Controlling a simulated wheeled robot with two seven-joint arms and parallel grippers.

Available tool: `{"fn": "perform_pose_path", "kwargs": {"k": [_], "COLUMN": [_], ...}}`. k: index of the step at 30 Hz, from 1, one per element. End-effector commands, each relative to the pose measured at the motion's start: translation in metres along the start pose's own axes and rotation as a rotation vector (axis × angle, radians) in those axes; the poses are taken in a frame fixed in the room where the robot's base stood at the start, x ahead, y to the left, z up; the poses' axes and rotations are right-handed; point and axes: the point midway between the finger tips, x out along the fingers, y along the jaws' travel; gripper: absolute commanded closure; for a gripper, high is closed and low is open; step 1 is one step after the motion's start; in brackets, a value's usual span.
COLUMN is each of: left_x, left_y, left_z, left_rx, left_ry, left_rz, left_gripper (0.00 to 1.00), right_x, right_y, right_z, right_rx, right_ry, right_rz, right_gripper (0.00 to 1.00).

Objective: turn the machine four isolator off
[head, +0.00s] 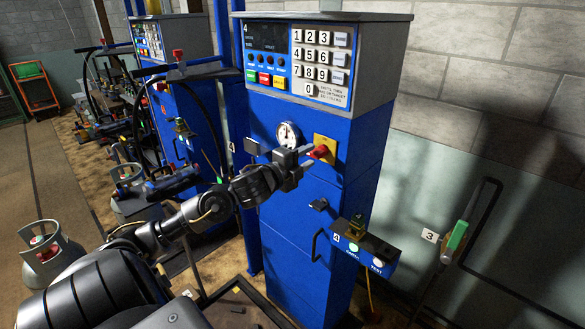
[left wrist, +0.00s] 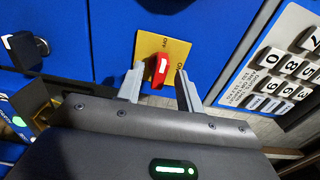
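The machine marked 4 is a tall blue cabinet (head: 310,235) with a display and keypad. Its isolator is a red knob (head: 320,152) on a yellow plate (head: 328,143), right of a round gauge. In the left wrist view the red knob (left wrist: 160,69) has a white mark, and its yellow plate (left wrist: 151,45) carries small lettering. My left gripper (head: 306,163) is at the cabinet front by the knob. In the left wrist view my left gripper (left wrist: 158,88) is open, one finger on each side of the knob; contact cannot be told. My right gripper is out of view.
A small blue control box (head: 365,252) juts out at the cabinet's lower right. A dark handle (head: 317,245) is on the cabinet front. A gas cylinder (head: 50,252) stands on the floor at left. Another blue machine (head: 185,110) stands behind.

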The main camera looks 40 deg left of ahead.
Motion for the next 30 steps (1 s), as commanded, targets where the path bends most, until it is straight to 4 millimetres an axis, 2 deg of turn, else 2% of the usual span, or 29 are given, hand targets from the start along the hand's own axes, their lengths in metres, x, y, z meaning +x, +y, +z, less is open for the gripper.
{"fn": "perform_pose_path", "kwargs": {"k": [1, 6, 13, 19, 30], "left_x": [-0.010, -0.039, -0.066, -0.075, -0.076], "left_y": [0.005, 0.004, 0.003, 0.001, 0.001], "left_z": [0.000, 0.000, 0.000, 0.000, 0.000], "left_rx": [0.003, 0.001, -0.002, -0.001, -0.001], "left_ry": [0.000, 0.000, -0.001, -0.001, -0.001], "left_rz": [0.004, 0.003, 0.003, 0.001, 0.001], "left_gripper": [0.64, 0.64, 0.64, 0.64, 0.64], "right_x": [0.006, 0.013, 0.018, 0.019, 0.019], "right_y": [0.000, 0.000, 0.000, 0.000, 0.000], "right_z": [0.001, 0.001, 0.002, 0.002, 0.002], "right_rx": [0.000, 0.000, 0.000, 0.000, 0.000], "right_ry": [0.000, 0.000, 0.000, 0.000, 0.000], "right_rz": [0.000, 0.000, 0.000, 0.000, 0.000], "right_gripper": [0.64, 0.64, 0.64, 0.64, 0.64]}}
